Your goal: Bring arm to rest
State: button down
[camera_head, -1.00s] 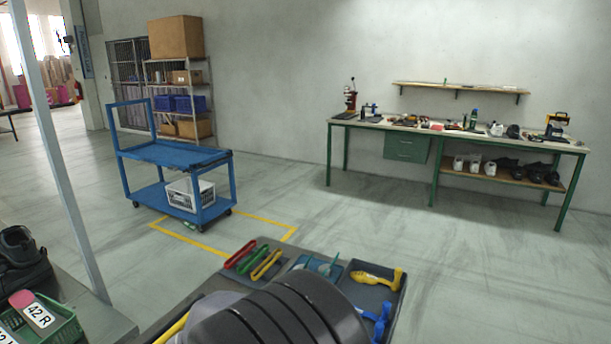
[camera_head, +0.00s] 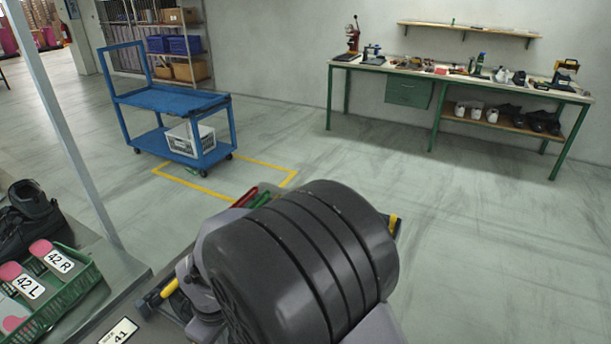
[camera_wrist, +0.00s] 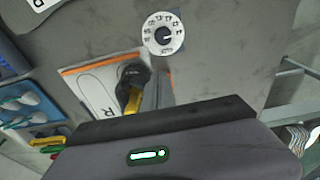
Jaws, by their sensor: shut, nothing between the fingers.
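My arm (camera_head: 300,265), a thick dark ribbed link, fills the lower middle of the head view and hides much of the bench behind it. In the wrist view my gripper (camera_wrist: 156,92) points over the grey bench top, its fingers shut with nothing held. Below it lies a white card with an orange edge (camera_wrist: 85,78) and a letter R. A black and yellow object (camera_wrist: 132,98) shows beside the fingers over the card; I cannot tell whether they touch.
A white numbered dial (camera_wrist: 163,33) lies near the card. Blue trays (camera_wrist: 30,105) with tools are at left. A green crate (camera_head: 60,290) with tags 42 L and 42 R stands at lower left. A blue cart (camera_head: 175,100) and a green workbench (camera_head: 410,92) stand beyond open floor.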

notch_tip(320, 180, up, 2)
jog(key=shift+r+p, duration=0.2)
jog(key=shift+p, duration=0.4)
jog(key=d+r+m+t+y, duration=0.15)
jog(key=d+r+m, duration=0.55)
jog(key=d+r, duration=0.7)
jog(key=s+d+r+m+t+b, duration=0.1)
jog(key=s+d+r+m+t, duration=0.2)
jog(key=s+d+r+m, duration=0.3)
jog(key=s+d+m, duration=0.4)
jog(key=s+d, duration=0.1)
jog(key=d, duration=0.3)
jog(key=shift+s+d+r+t+h, duration=0.15)
jog(key=shift+s+t+h, duration=0.2)
